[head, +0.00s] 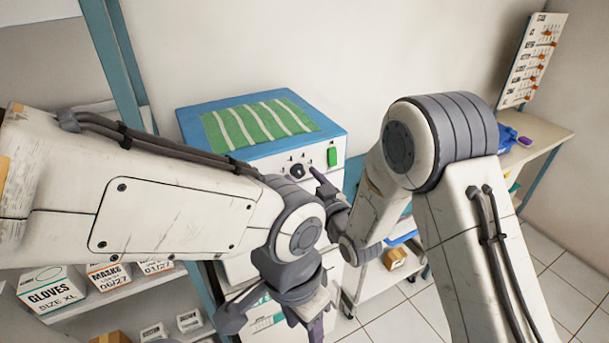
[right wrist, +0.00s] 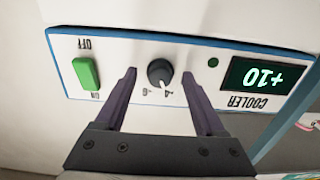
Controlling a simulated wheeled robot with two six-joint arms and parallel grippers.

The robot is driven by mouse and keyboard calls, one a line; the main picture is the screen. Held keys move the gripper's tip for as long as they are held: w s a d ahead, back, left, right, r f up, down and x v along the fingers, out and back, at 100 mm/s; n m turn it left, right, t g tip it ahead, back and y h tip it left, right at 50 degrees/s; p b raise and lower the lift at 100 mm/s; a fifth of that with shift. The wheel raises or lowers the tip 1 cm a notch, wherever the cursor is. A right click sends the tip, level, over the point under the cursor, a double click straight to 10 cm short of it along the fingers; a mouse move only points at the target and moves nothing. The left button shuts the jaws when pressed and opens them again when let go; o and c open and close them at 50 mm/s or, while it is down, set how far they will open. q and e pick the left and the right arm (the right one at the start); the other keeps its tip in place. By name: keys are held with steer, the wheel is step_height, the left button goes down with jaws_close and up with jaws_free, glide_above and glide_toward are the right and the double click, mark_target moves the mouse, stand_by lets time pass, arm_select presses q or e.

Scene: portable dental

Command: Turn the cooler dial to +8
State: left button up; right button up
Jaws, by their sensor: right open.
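The cooler (head: 240,157) is a white box with a blue top in the head view. Its dark round dial (right wrist: 160,72) sits mid-panel in the right wrist view, where the panel appears upside down. The dial's white pointer mark faces the picture's bottom, slightly right. The lit display (right wrist: 263,77) reads +10. My right gripper (right wrist: 159,76) is open, its purple fingers on either side of the dial with visible gaps. In the head view it partly covers the panel near the dial (head: 297,170). My left gripper (head: 285,315) hangs low before the cooler; its fingers are unclear.
A green switch (right wrist: 87,74) is on the same panel. A green striped mat (head: 258,120) lies on the cooler's top. Shelves with glove and mask boxes (head: 52,288) stand at left. A side table (head: 545,135) stands at right, with tiled floor (head: 395,315) in front.

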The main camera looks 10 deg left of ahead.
steer(key=shift+c, duration=0.4)
jaws_close()
steer(key=shift+f+m+b, duration=0.2)
steer(key=shift+m+b, duration=1.6)
steer(key=m+b, duration=0.3)
steer(key=m, duration=0.2)
steer(key=shift+r+b, duration=0.1)
steer(key=shift+b, duration=0.3)
steer(key=m+b, duration=0.2)
steer(key=m, duration=0.4)
steer(key=shift+r+b, duration=0.1)
steer(key=shift+b, duration=0.25)
steer(key=m+b, duration=0.1)
steer(key=m, duration=0.4)
steer(key=shift+r, duration=0.1)
steer(key=shift+m+b, duration=0.3)
steer(key=shift+m, duration=0.1)
